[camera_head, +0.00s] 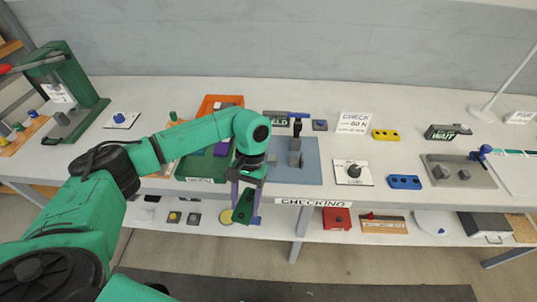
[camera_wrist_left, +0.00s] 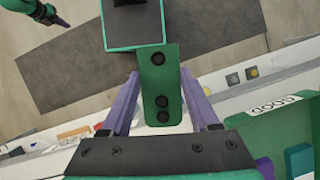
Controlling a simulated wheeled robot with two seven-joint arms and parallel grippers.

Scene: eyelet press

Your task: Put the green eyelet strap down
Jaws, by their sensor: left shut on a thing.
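My left gripper (camera_head: 245,208) has purple fingers and is shut on the green eyelet strap (camera_head: 243,205). It holds the strap in front of the table's front edge, above the lower shelf. In the left wrist view the strap (camera_wrist_left: 158,85) is a flat green bar with several dark holes, one apart from a close pair. It sits between the two fingers (camera_wrist_left: 160,95). The green tray (camera_head: 193,179) is just behind and left of the gripper in the head view. It also shows in the wrist view (camera_wrist_left: 245,135), with a "GOOD" label.
A blue-grey mat (camera_head: 311,172) bearing a dark fixture lies right of the gripper, behind the "CHECKING" label (camera_head: 313,202). An orange tray (camera_head: 208,104) lies behind the green one. A green press (camera_head: 84,88) stands left.

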